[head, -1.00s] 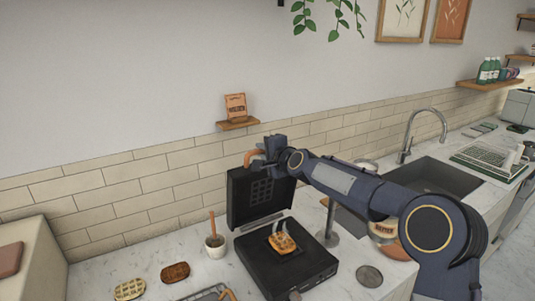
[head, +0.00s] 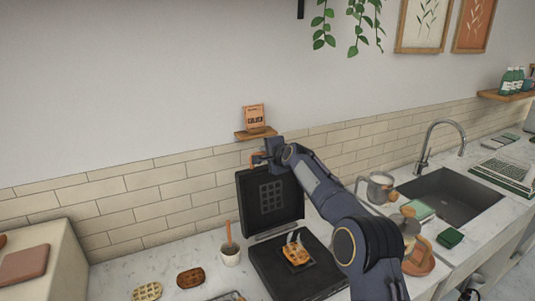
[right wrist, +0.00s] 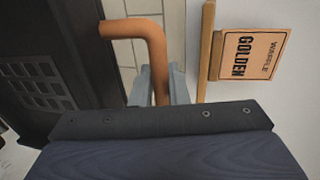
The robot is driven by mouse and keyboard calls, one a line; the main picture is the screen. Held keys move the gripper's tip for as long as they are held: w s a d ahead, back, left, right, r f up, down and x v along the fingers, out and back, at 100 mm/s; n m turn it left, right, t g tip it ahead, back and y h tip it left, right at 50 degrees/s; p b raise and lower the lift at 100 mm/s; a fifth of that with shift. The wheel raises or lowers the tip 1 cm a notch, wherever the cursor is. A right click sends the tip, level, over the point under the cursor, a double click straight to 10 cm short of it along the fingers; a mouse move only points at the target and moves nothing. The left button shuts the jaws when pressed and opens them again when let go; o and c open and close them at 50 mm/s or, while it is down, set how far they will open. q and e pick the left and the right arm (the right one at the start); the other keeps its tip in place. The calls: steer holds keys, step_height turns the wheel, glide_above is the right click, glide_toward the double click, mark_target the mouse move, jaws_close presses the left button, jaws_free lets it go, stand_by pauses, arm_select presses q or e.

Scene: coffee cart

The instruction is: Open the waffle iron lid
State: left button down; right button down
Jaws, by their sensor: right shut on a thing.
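The waffle iron lid (head: 271,196) stands raised, close to upright, at the back of the black waffle iron base (head: 275,276). A golden waffle (head: 297,255) lies on the base's plate, with light wisps above it. My right gripper (head: 264,157) is at the top edge of the lid, shut on its orange-brown handle (head: 256,160). In the right wrist view the curved handle (right wrist: 152,50) runs down between the grey fingers, and the lid's gridded inner face (right wrist: 38,85) is at the left. My left gripper is not in view.
A wooden wall shelf (head: 256,133) with a waffle packet (head: 254,118) is just above my right gripper. A small white pot (head: 231,256) with a wooden handle stands left of the iron. Two waffles (head: 147,292) (head: 191,278) lie on the counter at front left. The sink (head: 455,193) is at right.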

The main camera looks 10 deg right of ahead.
steer(key=shift+w, duration=0.1)
stand_by(0.3)
steer(key=c, duration=1.5)
jaws_free()
steer(key=shift+s+d+b, duration=0.1)
steer(key=shift+s+b, duration=0.2)
steer(key=shift+b, duration=0.05)
steer(key=shift+b+v, duration=1.8)
steer(key=shift+v, duration=1.85)
steer(key=shift+r, duration=0.1)
